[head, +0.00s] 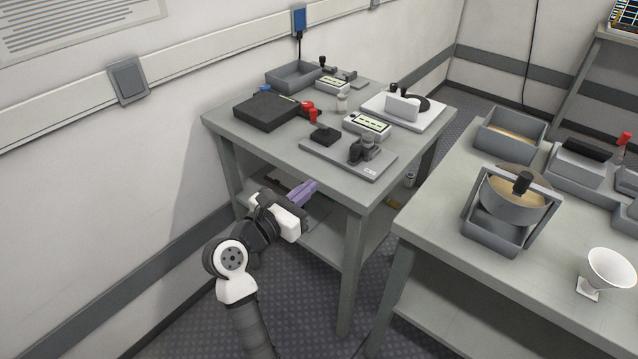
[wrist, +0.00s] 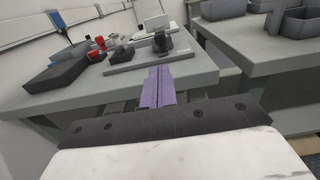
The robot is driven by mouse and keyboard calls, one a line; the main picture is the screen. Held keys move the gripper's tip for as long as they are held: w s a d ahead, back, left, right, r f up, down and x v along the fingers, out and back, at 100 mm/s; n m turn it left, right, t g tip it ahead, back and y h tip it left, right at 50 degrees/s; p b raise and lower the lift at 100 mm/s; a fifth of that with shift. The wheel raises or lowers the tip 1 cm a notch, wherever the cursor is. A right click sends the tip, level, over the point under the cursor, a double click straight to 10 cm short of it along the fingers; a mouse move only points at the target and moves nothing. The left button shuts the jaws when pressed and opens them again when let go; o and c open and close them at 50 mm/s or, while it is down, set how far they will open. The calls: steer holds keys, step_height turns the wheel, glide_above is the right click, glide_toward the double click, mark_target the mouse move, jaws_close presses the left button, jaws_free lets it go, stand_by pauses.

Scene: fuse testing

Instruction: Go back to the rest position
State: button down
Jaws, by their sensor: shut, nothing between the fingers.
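My gripper (head: 305,192) has purple fingers and is shut with nothing between them. In the head view it is beside the near left part of the left table (head: 225,127), lower than the tabletop and in front of its edge. In the wrist view the shut fingers (wrist: 158,84) point toward the table's front edge. They look apart from the table and everything on it.
The left table bears a black box (head: 266,111), a grey tray (head: 293,74) and a grey plate (head: 385,168) with a dark fixture. A second table (head: 440,222) stands at right with a sieve-like device (head: 513,205) and a white funnel (head: 611,268). Open floor (head: 190,325) lies in front.

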steer(key=shift+s+a, duration=0.2)
steer(key=shift+s, duration=0.1)
